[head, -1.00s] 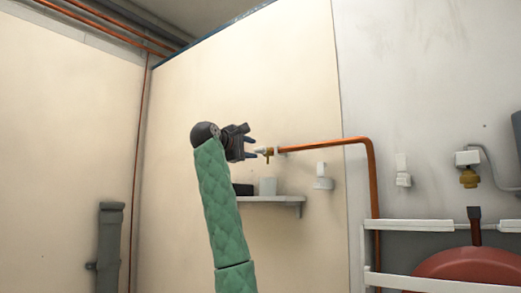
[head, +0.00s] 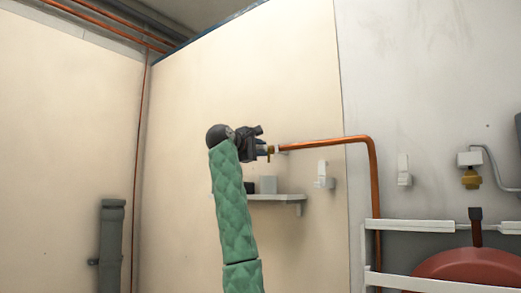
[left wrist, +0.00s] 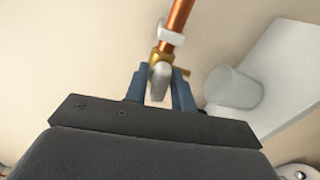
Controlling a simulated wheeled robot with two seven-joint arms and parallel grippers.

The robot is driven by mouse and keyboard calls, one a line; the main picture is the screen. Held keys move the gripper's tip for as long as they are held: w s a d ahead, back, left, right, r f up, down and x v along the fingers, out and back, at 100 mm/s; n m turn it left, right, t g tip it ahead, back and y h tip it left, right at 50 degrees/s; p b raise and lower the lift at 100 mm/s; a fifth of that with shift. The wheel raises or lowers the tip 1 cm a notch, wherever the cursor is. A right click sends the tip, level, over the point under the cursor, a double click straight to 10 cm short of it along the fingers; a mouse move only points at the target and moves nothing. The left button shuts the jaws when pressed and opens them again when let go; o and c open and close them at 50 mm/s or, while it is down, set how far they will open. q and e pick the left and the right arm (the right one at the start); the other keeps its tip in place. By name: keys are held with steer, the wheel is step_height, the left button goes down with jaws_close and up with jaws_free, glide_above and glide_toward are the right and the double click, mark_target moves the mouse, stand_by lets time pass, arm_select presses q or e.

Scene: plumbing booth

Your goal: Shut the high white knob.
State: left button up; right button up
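The high white knob (left wrist: 160,77) is at the brass valve (left wrist: 165,62) on the end of the copper pipe. In the left wrist view it sits between the two blue-grey fingers of my left gripper (left wrist: 161,82), which are drawn in close on both sides, shut on it. In the head view my left gripper (head: 264,149) is at the pipe's end, and the hand hides most of the knob. My right gripper is in neither view.
A white shelf (head: 285,198) with a light grey cup (head: 268,185) and a dark item is below the hand. Copper pipe (head: 335,141) runs right, then down. White wall fittings (head: 322,174) and a white rail (head: 415,226) stand to the right.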

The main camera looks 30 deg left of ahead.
arm_select(q)
steer(key=shift+f+m, duration=0.1)
steer(key=shift+m, duration=0.6)
steer(key=o, duration=0.8)
